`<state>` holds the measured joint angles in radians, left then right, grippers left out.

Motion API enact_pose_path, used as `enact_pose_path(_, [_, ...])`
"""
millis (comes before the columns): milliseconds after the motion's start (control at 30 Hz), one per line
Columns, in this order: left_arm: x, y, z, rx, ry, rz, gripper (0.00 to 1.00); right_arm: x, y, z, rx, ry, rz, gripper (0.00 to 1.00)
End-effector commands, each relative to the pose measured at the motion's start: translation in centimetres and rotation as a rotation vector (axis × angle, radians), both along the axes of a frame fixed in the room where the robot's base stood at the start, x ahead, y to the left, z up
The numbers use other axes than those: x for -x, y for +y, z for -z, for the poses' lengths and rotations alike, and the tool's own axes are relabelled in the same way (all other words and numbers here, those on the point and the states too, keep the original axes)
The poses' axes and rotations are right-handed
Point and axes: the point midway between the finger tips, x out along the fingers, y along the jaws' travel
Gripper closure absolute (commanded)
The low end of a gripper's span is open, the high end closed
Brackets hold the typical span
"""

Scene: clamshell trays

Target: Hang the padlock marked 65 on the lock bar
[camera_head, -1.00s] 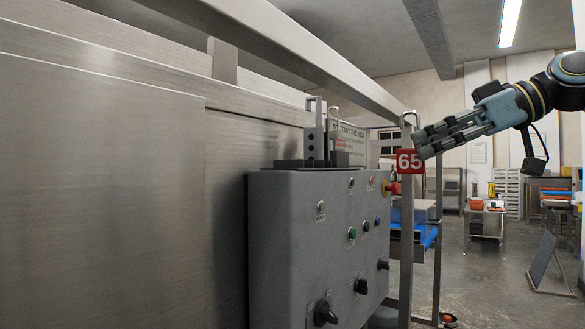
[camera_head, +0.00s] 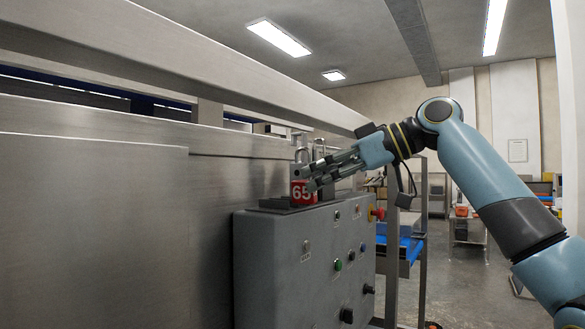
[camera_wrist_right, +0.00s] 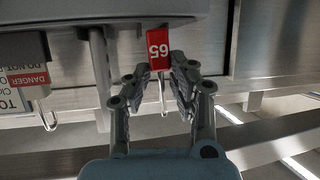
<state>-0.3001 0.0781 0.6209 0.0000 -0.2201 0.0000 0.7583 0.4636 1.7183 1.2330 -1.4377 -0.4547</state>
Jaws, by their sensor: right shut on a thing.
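The padlock marked 65 (camera_head: 302,193) is a red block with white digits and a metal shackle. My right gripper (camera_head: 326,174) is shut on it and holds it over the top of the grey control box. In the right wrist view the red padlock (camera_wrist_right: 158,47) sits at the tips of my right gripper (camera_wrist_right: 164,78), with its number upside down and its shackle between the fingers. Upright metal parts with a loop (camera_head: 319,149) stand behind the padlock; I cannot tell which is the lock bar, or whether the padlock touches them. My left gripper is out of view.
The grey control box (camera_head: 290,270) carries buttons, knobs and a red stop button (camera_head: 377,213). Steel machine panels (camera_head: 90,230) fill the left. In the right wrist view a danger sign (camera_wrist_right: 28,79) and a metal loop (camera_wrist_right: 48,121) lie left of the gripper.

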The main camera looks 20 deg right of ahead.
Motion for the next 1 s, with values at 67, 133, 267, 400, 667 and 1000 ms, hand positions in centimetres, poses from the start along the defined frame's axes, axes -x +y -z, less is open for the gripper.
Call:
enact_pose_path(67, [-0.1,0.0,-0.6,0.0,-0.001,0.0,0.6,-0.9,0.9,-0.3,-0.004,0.001,-0.001,1.0])
enact_pose_path(133, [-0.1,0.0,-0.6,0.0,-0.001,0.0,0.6,-1.5,1.2,-0.2,-0.002,0.0,-0.001,1.0])
enact_pose_path(267, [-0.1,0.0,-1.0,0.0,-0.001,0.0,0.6,-2.4,2.1,-0.2,-0.003,0.0,-0.001,1.0])
enact_pose_path(400, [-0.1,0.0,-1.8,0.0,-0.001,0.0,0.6,-4.4,3.7,-0.3,-0.004,0.0,-0.002,1.0])
enact_pose_path(667, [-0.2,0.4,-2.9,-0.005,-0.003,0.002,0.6,-4.6,3.6,0.8,0.001,-0.001,0.001,1.0])
enact_pose_path(1000, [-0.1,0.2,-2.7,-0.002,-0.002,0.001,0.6,-4.5,3.6,1.1,0.001,0.001,0.0,0.66])
